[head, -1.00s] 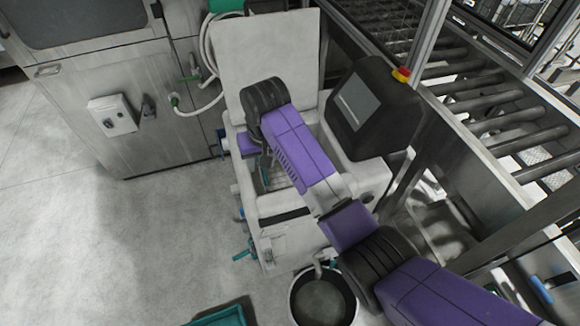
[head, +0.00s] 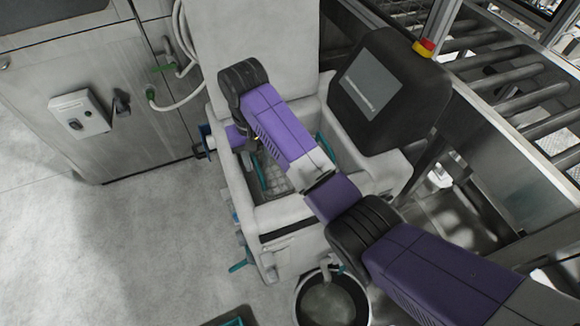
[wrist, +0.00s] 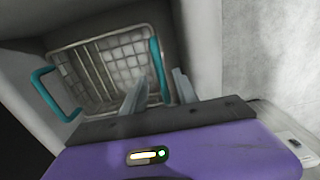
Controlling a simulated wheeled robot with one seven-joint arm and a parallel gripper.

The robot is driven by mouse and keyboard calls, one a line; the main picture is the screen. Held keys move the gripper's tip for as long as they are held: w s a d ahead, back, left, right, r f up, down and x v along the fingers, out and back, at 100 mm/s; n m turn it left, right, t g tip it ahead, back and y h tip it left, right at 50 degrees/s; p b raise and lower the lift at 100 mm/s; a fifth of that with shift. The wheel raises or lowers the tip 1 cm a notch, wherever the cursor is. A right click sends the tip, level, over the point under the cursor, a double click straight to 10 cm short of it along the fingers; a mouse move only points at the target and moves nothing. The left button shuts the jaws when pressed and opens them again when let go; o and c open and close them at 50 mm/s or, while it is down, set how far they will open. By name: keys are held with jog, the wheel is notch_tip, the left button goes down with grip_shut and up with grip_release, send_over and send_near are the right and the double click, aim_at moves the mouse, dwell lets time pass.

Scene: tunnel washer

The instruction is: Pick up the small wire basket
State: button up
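The small wire basket (wrist: 105,68) sits down inside the open tank of the grey machine. It has a metal grid and a teal handle on each side. In the wrist view the left handle (wrist: 52,95) stands clear, and the right handle (wrist: 157,68) shows between my finger lines. My gripper (wrist: 158,75) is open, its two fingers apart; I cannot tell whether they touch the handle. In the head view the basket (head: 275,178) shows partly under my arm, which hides my fingers.
The tank's pale rim (head: 300,210) and walls surround the basket closely. A raised lid (head: 255,45) stands behind, and a black screen (head: 385,95) is at the right. A round bucket (head: 330,300) stands in front. A roller conveyor (head: 520,85) runs along the right.

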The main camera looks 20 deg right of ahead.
jog(key=f, duration=0.7)
jog(key=shift+s+a+f+p, duration=0.1)
jog(key=shift+s+a+p, duration=0.1)
jog(key=shift+p, duration=0.2)
grip_shut()
dwell(1.0)
